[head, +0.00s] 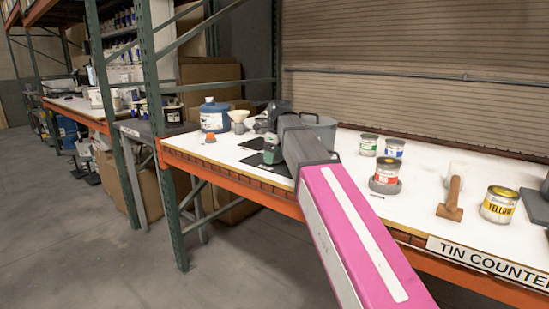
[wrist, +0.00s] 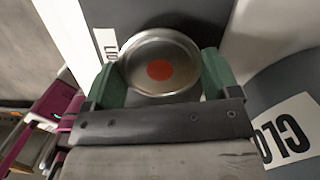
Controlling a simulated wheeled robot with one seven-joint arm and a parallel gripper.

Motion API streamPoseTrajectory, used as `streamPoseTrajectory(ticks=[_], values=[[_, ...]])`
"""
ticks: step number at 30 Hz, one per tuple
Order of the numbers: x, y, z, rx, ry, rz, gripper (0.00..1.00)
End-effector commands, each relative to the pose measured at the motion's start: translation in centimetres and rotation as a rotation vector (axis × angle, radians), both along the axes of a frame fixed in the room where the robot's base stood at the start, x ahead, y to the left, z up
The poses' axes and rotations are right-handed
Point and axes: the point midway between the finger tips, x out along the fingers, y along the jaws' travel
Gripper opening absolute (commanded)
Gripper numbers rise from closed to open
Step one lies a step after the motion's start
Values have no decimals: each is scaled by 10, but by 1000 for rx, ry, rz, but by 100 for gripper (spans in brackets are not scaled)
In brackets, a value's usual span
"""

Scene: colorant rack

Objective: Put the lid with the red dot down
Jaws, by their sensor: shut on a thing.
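The lid with the red dot (wrist: 160,45) is a round, shiny metal disc with a raised rim and a red spot in its middle. In the wrist view it sits between the two green fingers of my gripper (wrist: 162,78), which are shut on its sides. In the head view my gripper (head: 272,151) is over the left part of the white counter, near dark mats; the lid cannot be made out there. Dark grey surface lies beyond the lid in the wrist view; I cannot tell the gap between them.
A blue jug (head: 214,115), a funnel (head: 239,117) and a grey bin (head: 321,131) stand near my gripper. Green (head: 369,145), blue (head: 394,148), red (head: 386,171) and yellow (head: 498,206) tins stand to the right. A grey body with lettering (wrist: 285,130) is close at right.

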Motion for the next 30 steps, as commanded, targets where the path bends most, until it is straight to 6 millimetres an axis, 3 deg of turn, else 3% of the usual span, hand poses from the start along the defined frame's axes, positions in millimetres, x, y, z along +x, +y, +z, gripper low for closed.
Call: streamPoseTrajectory(ticks=[13,14,15,24,30], values=[[0,0,-10,-1,0,0,60],[0,0,-10,0,0,0,88],[0,0,-10,0,0,0,100],[0,0,-7,0,0,0,100],[0,-2,14,0,-2,0,100]])
